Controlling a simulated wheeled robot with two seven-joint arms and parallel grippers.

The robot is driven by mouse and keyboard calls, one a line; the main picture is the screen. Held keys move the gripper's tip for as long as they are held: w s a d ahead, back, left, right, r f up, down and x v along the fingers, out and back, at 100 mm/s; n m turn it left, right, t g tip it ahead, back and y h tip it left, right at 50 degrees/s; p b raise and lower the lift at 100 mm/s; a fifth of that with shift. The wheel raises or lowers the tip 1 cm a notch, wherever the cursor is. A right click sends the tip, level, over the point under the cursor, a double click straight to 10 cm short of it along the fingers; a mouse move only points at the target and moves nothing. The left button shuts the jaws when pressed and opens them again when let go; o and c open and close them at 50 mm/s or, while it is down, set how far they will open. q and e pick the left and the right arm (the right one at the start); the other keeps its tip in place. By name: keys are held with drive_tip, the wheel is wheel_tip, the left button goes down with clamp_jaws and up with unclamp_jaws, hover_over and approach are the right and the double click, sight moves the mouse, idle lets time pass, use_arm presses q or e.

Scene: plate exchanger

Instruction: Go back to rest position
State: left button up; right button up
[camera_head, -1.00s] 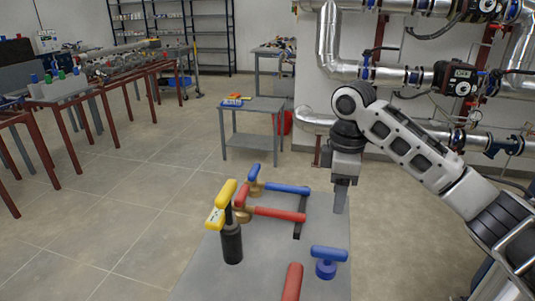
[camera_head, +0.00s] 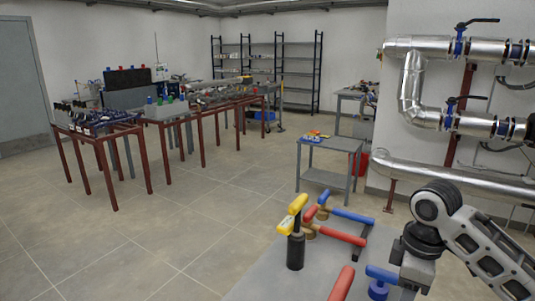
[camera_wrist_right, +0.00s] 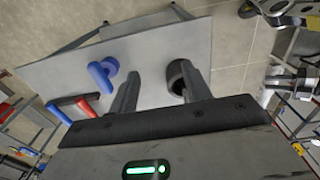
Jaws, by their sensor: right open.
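My right gripper comes in at the lower right of the head view (camera_head: 408,286), at the right side of the grey table (camera_head: 270,270). The wrist view shows its two fingers apart with nothing between them (camera_wrist_right: 160,92). A blue T-handle (camera_head: 380,280) is just left of the gripper in the head view; it also shows left of the fingers in the wrist view (camera_wrist_right: 101,75). A dark round thing (camera_wrist_right: 176,75) appears behind the right finger there. My left gripper is not in view.
The table also bears a yellow-handled black tool (camera_head: 295,250), a red-handled valve (camera_head: 335,235), a blue-handled valve (camera_head: 345,215) and a red bar (camera_head: 342,284). Silver pipes (camera_head: 410,90) line the right wall. A small table (camera_head: 330,144) stands behind.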

drive_tip(key=s+a+f+m+t+y, duration=0.2)
drive_tip(key=s+a+f+m, duration=0.1)
drive_tip(key=s+a+f, duration=0.8)
drive_tip(key=s+d+f+m+t+h, duration=0.1)
drive_tip(key=s+d+m, duration=0.25)
drive_tip(key=s, duration=0.35)
drive_tip(key=s+d+f+m+h, duration=0.1)
drive_tip(key=s+d+m, duration=0.1)
drive_tip(key=s+m, duration=0.3)
drive_tip(key=w+a+f+n+t+y, duration=0.1)
drive_tip(key=w+a+f+t, duration=0.1)
drive_tip(key=f, duration=0.3)
drive_tip(key=w+a+f+n+t+y, duration=0.1)
drive_tip(key=w+a+f+t, duration=0.1)
drive_tip(key=f+t, duration=0.2)
drive_tip(key=shift+w+a+f+t+y, duration=0.3)
drive_tip(key=shift+w+f+t, duration=0.1)
